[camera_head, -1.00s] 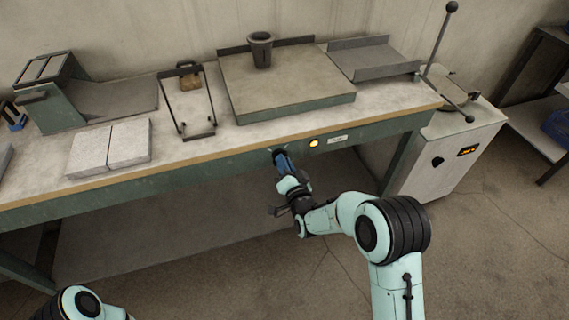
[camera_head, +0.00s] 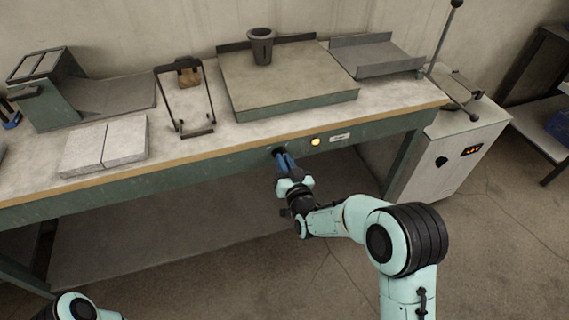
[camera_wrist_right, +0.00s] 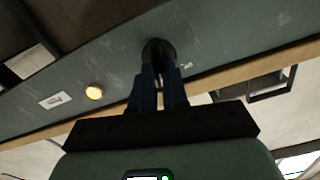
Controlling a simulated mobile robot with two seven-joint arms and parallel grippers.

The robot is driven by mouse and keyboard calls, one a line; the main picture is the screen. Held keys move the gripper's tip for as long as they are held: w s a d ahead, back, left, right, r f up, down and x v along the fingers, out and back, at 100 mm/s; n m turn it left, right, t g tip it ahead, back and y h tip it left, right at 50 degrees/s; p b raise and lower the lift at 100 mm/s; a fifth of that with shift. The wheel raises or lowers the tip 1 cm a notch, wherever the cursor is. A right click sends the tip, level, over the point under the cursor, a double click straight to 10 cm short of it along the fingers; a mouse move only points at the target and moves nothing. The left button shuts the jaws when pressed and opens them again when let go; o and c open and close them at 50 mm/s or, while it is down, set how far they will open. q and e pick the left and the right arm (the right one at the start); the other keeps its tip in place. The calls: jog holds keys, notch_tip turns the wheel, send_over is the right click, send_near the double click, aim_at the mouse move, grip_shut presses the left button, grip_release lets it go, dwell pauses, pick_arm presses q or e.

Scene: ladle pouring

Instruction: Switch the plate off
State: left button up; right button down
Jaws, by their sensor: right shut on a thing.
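The plate (camera_head: 285,97) is a wide grey slab with a green front edge, on the back of the bench, and a dark cup stands on it. A dark round knob (camera_wrist_right: 158,50) sits on the green front rail below the plate. My right gripper (camera_head: 281,154) is at this knob, its blue fingers shut on it; the fingers cover part of it in the right wrist view (camera_wrist_right: 160,72). An orange lamp (camera_head: 315,142) beside the knob is lit; it also glows in the right wrist view (camera_wrist_right: 94,92). My left gripper is out of view.
A small label (camera_head: 340,137) is right of the lamp. The bench also holds a pale split block (camera_head: 105,145), a black wire stand (camera_head: 185,100) and a grey tray (camera_head: 375,58). A furnace cabinet (camera_head: 450,150) with a lever stands at the right. Floor is open in front.

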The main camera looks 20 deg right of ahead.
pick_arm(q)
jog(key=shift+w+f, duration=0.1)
pick_arm(e)
jog(key=shift+a+n, duration=0.15)
jog(key=shift+n, duration=2.7)
jog(key=shift+a+n, duration=0.1)
jog(key=shift+n, duration=2.75)
jog(key=shift+f, duration=0.1)
jog(key=c, duration=1.1)
grip_release()
jog(key=shift+c, duration=0.2)
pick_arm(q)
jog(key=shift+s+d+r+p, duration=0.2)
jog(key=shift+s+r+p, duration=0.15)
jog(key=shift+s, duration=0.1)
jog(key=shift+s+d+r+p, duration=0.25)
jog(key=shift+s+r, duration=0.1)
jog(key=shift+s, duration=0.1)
pick_arm(e)
jog(key=s, duration=1.3)
jog(key=shift+s+d, duration=0.2)
